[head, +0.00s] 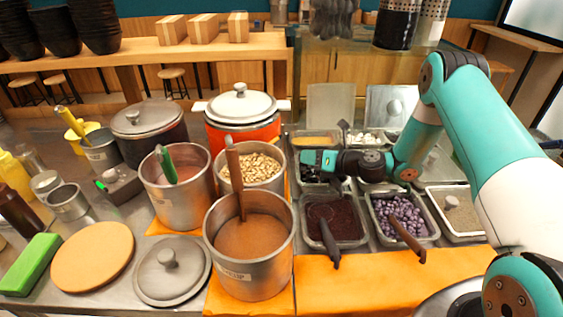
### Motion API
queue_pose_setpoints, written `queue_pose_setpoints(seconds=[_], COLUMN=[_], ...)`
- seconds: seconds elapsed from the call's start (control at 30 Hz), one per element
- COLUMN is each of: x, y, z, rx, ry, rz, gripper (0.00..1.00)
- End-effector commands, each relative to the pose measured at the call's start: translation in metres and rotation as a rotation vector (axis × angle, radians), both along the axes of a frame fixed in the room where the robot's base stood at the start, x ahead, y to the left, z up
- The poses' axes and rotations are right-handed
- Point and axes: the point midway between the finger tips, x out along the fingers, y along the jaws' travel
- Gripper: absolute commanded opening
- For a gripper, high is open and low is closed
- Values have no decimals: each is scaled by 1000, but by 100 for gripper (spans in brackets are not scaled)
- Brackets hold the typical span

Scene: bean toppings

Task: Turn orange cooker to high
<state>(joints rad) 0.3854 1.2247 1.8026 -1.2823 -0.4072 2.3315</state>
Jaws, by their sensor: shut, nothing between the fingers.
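The orange cooker (246,132) stands at the back middle of the counter, with a grey lid (241,104) on top. Its lower front is hidden behind the pot of beans, and I cannot see its control or setting. My gripper (308,158) is to the right of the orange cooker, over the topping trays and apart from the cooker. It points left and is shut with nothing in it.
A pot of pale beans (262,172) and a pot of brown liquid (250,240) with a wooden-handled ladle stand before the cooker. Another pot (160,190) and a dark lidded cooker (160,135) are left. Topping trays (436,232) fill the right side.

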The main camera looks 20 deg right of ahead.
Motion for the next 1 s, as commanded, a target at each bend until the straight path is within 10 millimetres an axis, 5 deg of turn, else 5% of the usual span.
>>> queue_pose_setpoints(seconds=[0.5, 1.0], x=[-20, 25], y=[17, 49], z=[6, 13], rx=[0, 1], ry=[-2, -1], rz=[2, 2], gripper=[0, 0])
